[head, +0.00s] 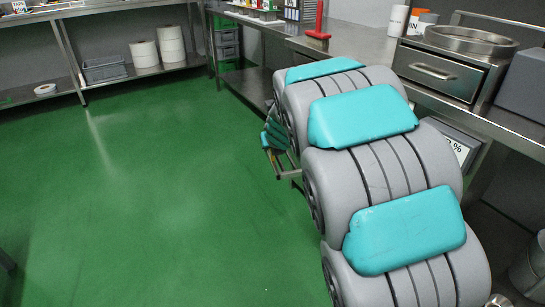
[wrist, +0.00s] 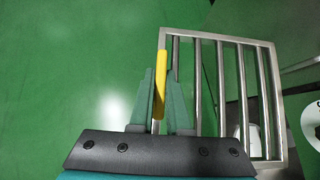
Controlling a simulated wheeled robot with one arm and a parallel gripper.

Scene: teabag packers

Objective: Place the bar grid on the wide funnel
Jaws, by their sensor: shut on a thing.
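The bar grid (wrist: 198,85) is a rectangular steel frame with several parallel bars. My gripper (wrist: 160,76) is shut on its yellow-covered left side bar in the wrist view, and the grid extends to the right over the green floor. In the head view my gripper (head: 272,140) is low beside the bench, partly hidden by my grey and teal arm. A small part of the grid (head: 287,173) shows below it.
The steel bench (head: 362,42) runs along the right, with a drawer unit (head: 437,73) under the round vessel. Shelving with white rolls (head: 171,44) and a grey crate (head: 104,69) stands at the back. The green floor on the left is clear.

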